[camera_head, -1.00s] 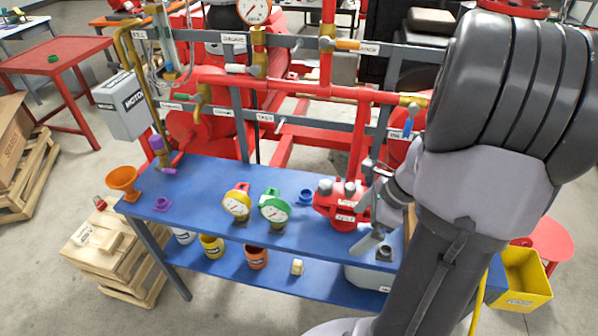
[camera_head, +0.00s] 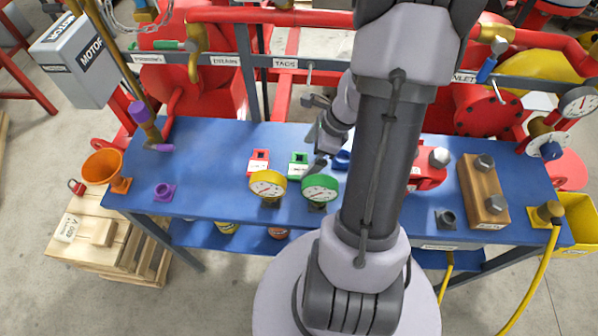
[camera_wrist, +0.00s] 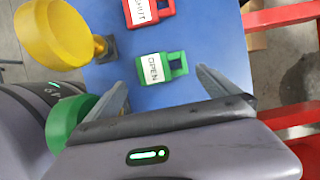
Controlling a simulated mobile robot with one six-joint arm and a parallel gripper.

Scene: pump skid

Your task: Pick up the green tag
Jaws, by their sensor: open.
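The green tag (camera_head: 298,165) lies on the blue bench, behind the green-rimmed gauge (camera_head: 320,189). In the wrist view the green tag (camera_wrist: 162,67) shows a white label reading "OPEN", with its handle loop towards the right. My gripper (camera_wrist: 160,88) is open and empty, its two fingers on either side of the tag's near edge in that picture. I cannot tell how high the fingers are above it. In the head view my gripper (camera_head: 313,130) is partly hidden by its own links, just right of and behind the tag.
A red tag (camera_head: 258,161) lies left of the green one. A yellow gauge (camera_head: 268,185) and the green gauge stand close in front. A blue ring-like part (camera_head: 342,160) is to the right. Red pipework and a grey rail run behind the bench (camera_head: 215,190).

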